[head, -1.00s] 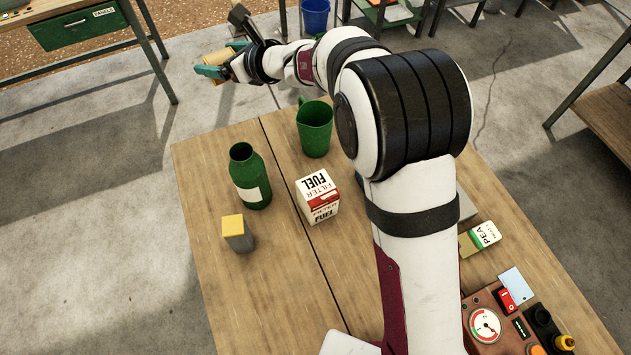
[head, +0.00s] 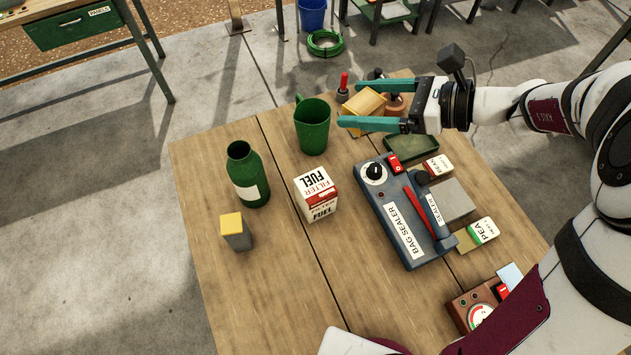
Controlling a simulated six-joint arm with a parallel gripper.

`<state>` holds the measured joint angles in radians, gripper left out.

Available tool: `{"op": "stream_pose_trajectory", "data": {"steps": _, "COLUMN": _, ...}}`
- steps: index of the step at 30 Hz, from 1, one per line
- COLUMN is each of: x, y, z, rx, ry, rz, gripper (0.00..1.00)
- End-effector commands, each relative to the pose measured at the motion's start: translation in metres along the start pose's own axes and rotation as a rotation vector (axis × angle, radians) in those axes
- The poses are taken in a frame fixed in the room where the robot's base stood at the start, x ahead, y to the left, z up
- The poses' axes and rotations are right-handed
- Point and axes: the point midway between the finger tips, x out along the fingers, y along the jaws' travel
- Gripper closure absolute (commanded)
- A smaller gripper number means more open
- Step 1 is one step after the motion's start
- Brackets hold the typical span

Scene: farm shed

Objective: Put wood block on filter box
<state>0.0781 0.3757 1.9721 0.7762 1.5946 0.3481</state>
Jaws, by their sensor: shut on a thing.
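My gripper (head: 354,103) is at the far side of the table in the head view, its teal fingers pointing left. It is shut on a tan wood block (head: 366,101), held between the fingers. The filter box (head: 317,194), a white and red carton marked FUEL FILTER, stands upright near the middle of the table with its top clear. My gripper is beyond it and slightly right of it, apart from it.
A green mug (head: 313,128) and green bottle (head: 246,176) stand near the filter box. A grey block with yellow top (head: 236,232) is front left. A bag sealer (head: 407,215), pea packets (head: 476,234), a green tray (head: 411,150) and a control box (head: 478,306) are right.

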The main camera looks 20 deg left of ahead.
Motion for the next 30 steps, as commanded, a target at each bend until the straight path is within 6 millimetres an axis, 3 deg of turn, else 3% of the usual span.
{"op": "stream_pose_trajectory", "data": {"steps": 3, "x": -0.029, "y": 0.019, "z": -0.009, "rx": -0.003, "ry": 0.001, "rz": 0.008, "gripper": 0.68}}
{"op": "stream_pose_trajectory", "data": {"steps": 9, "x": -0.058, "y": 0.045, "z": -0.016, "rx": -0.007, "ry": 0.0, "rz": 0.015, "gripper": 0.68}}
{"op": "stream_pose_trajectory", "data": {"steps": 19, "x": -0.04, "y": 0.046, "z": -0.059, "rx": -0.006, "ry": -0.001, "rz": 0.021, "gripper": 0.68}}
{"op": "stream_pose_trajectory", "data": {"steps": 23, "x": -0.013, "y": 0.051, "z": -0.066, "rx": -0.006, "ry": -0.001, "rz": 0.026, "gripper": 0.68}}
{"op": "stream_pose_trajectory", "data": {"steps": 30, "x": 0.07, "y": 0.062, "z": -0.079, "rx": -0.006, "ry": 0.001, "rz": 0.027, "gripper": 0.68}}
